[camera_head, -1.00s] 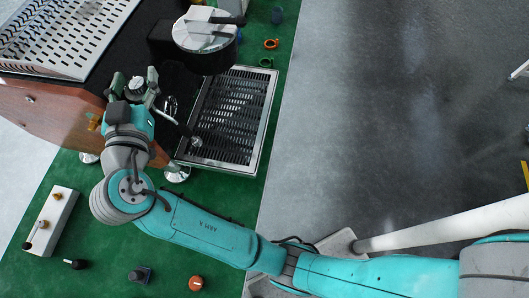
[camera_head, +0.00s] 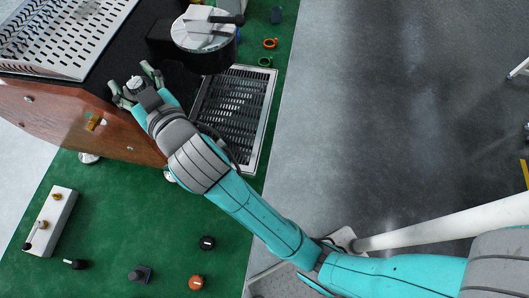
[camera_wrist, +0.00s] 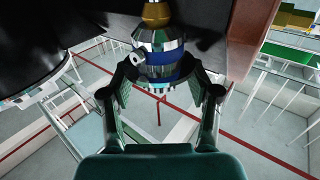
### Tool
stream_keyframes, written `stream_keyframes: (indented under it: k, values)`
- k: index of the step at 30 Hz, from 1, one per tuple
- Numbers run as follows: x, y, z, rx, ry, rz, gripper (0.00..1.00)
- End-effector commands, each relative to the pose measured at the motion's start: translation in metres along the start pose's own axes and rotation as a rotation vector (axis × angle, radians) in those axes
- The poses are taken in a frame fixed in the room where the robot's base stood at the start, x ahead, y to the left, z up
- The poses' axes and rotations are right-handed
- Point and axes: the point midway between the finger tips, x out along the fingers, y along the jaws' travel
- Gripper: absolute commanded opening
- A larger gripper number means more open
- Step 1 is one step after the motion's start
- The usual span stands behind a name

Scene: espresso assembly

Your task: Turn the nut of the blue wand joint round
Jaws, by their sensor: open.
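The blue wand joint (camera_wrist: 160,72) hangs in the upper middle of the wrist view, with blue and silver bands and a brass piece (camera_wrist: 157,14) above it. A small pale stub sticks out on its left side. My gripper (camera_wrist: 162,88) is open, with one finger on each side of the joint and gaps visible between. I cannot tell exactly which band is the nut. In the head view my gripper (camera_head: 137,86) is at the espresso machine's (camera_head: 80,118) front edge, with a small pale round top between its fingers. The rest of the joint is hidden there.
The round group head (camera_head: 204,30) and drip tray (camera_head: 238,112) lie close to the right of my gripper. A white block with knobs (camera_head: 50,222), a black round part (camera_head: 207,243) and an orange one (camera_head: 196,283) lie on the green mat (camera_head: 120,215).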

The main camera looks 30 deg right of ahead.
Motion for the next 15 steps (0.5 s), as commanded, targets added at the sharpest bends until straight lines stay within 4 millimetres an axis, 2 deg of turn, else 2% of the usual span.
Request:
stream_keyframes:
  k: [15]
  values:
    - [0.0004,0.0019,0.0,0.001,-0.001,-0.21,0.61]
